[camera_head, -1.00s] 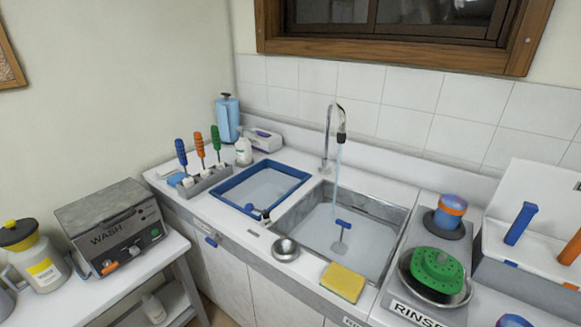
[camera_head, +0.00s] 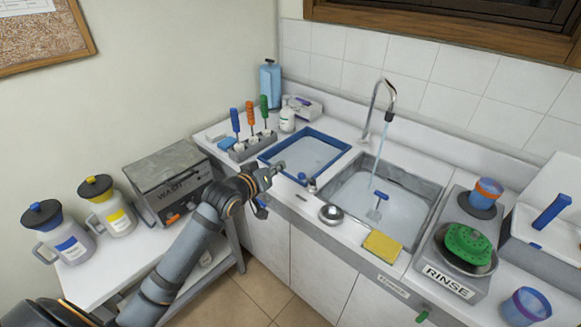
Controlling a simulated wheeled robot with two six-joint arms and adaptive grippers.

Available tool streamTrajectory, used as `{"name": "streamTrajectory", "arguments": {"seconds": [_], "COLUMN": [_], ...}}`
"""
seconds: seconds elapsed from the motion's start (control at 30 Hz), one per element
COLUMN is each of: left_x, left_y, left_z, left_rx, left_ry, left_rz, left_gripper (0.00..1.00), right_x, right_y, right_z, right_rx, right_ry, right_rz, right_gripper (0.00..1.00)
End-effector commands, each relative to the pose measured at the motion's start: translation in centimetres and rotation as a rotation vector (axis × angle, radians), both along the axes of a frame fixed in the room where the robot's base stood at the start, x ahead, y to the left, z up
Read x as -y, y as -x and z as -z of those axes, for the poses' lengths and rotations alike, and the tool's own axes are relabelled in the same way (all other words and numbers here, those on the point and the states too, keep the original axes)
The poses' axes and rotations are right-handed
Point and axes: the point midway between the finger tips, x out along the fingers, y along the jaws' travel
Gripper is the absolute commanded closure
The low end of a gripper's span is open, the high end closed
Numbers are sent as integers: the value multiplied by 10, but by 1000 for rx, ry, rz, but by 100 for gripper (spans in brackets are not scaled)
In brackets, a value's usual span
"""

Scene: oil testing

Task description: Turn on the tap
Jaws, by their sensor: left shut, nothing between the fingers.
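The chrome tap (camera_head: 372,103) has a curved neck and stands behind the grey sink (camera_head: 345,208). A thin pale blue stream (camera_head: 381,150) runs from its dark spout down into the sink. A small grey and blue fitting (camera_head: 311,185) stands on the counter between the blue-rimmed tray and the sink; I cannot tell whether it is the tap's handle. My left gripper (camera_head: 279,167) is shut and empty, just left of that fitting and by the tray's front corner. My right gripper is not in view.
The blue-rimmed tray (camera_head: 339,155), a metal bowl (camera_head: 331,214) and a yellow sponge (camera_head: 382,246) lie near the counter edge. A blue T-shaped tool (camera_head: 379,200) is in the sink. The WASH machine (camera_head: 170,180) and two jugs (camera_head: 108,208) stand on the left table.

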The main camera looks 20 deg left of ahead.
Motion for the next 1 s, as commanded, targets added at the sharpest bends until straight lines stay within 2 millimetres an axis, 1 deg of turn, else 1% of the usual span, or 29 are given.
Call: {"name": "streamTrajectory", "arguments": {"seconds": [0.13, 0.27, 0.6, 0.67, 0.7, 0.8, 1.0], "left_x": [0, 3, 14, 17, 20, 24, 29], "left_y": [-4, -20, -89, -97, -89, -79, -71], "left_z": [1, 5, 25, 29, 36, 46, 56], "left_rx": [0, 1, 0, -1, -7, -5, -1], "left_ry": [3, 8, 3, 2, 1, -1, -1], "left_rz": [-2, -3, -1, 0, 1, -1, -2], "left_gripper": [100, 100, 100, 100, 100, 100, 100], "right_x": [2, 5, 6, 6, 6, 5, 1], "right_y": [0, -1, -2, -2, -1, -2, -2], "right_z": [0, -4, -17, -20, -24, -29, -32], "right_rx": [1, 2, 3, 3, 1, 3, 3], "right_ry": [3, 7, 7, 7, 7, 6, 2], "right_rz": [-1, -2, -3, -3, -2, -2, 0], "right_gripper": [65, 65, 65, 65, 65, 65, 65]}}
